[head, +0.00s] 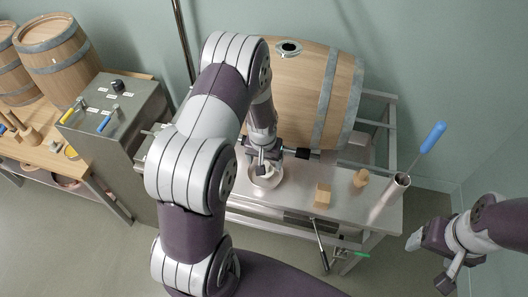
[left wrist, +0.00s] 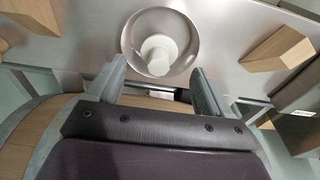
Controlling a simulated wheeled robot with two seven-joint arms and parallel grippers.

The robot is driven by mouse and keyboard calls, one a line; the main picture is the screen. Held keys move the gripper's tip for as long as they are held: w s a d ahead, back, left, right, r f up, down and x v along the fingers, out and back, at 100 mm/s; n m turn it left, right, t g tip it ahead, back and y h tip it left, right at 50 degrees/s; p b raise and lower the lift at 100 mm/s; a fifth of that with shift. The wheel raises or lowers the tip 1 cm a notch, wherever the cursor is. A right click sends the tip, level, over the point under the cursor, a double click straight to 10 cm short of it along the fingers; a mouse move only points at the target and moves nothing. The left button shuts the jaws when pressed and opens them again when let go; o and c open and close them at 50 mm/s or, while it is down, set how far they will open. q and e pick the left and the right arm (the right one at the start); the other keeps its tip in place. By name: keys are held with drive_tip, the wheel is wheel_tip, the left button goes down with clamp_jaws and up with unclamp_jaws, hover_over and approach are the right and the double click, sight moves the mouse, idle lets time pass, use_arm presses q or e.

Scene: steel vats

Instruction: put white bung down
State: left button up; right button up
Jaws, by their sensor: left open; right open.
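The white bung (left wrist: 158,54) stands in a round steel bowl (left wrist: 191,32) on the steel bench. In the head view the bowl (head: 279,180) is in the middle of the bench, in front of the barrel, and my gripper partly covers it. My left gripper (head: 264,165) is above the bowl. In the left wrist view its two fingers (left wrist: 156,78) are spread, with the bung just beyond the gap between them and apart from both. My right gripper (head: 440,262) is open and empty at the lower right, away from the bench.
A large barrel (head: 303,85) lies behind the bowl. A wooden block (head: 323,195), a wooden bung (head: 361,178) and a steel tube (head: 391,196) with a blue-handled tool (head: 433,137) stand to the right. A control box (head: 117,115) is at left.

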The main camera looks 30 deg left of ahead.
use_arm(q)
wheel_tip(320, 180, up, 9)
drive_tip(key=s+d, duration=0.1)
drive_tip(key=s, duration=0.1)
drive_tip(key=s+d+r+m, duration=0.3)
drive_tip(key=s+d+r, duration=0.3)
drive_tip(key=s, duration=0.4)
drive_tip(key=shift+s+d+r+b, duration=0.3)
drive_tip(key=shift+s+d, duration=0.1)
drive_tip(key=shift+d, duration=0.15)
